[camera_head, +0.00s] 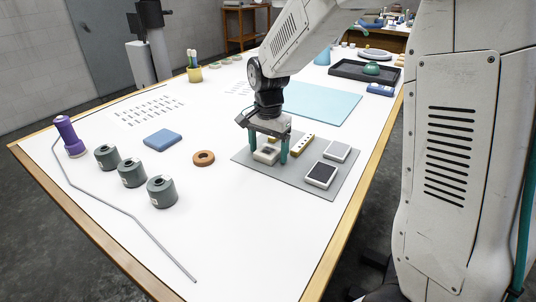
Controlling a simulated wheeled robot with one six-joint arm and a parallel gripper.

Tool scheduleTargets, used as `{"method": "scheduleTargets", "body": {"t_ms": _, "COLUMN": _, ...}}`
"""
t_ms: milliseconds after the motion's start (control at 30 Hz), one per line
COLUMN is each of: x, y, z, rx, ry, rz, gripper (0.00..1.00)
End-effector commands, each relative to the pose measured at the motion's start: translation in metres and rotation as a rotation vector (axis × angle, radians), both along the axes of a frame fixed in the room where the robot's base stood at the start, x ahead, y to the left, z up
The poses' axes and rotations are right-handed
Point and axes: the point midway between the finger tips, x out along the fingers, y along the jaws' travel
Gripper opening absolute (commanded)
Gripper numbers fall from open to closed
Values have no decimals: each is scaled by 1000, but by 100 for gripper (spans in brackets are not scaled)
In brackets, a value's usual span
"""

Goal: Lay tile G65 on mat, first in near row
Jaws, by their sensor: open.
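A grey mat (290,182) lies on the white table. My gripper (268,156) is over its left part, pointing down, with its two teal fingers apart. A pale tile (266,158) with a darker patch on top lies low between the fingers, at the mat's left side. I cannot tell whether the fingers touch it. A dark-faced tile with a pale rim (320,175) lies at the mat's right, towards the near edge. A light grey tile (337,151) lies behind it. No tile label is readable, so I cannot tell which is G65.
A light blue sheet (325,102) and a black tray (350,72) are behind.

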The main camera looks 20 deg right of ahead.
Motion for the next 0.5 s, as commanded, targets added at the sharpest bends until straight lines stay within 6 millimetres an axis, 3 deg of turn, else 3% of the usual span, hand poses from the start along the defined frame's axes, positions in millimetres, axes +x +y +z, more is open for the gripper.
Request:
{"method": "scheduleTargets", "body": {"t_ms": 133, "x": 0, "y": 1, "z": 0, "rx": 0, "ry": 0, "rz": 1, "gripper": 80}}
{"method": "scheduleTargets", "body": {"t_ms": 167, "x": 0, "y": 1, "z": 0, "rx": 0, "ry": 0, "rz": 1, "gripper": 74}}
{"method": "scheduleTargets", "body": {"t_ms": 333, "x": 0, "y": 1, "z": 0, "rx": 0, "ry": 0, "rz": 2, "gripper": 27}}
{"method": "scheduleTargets", "body": {"t_ms": 500, "x": 0, "y": 1, "z": 0, "rx": 0, "ry": 0, "rz": 2, "gripper": 23}}
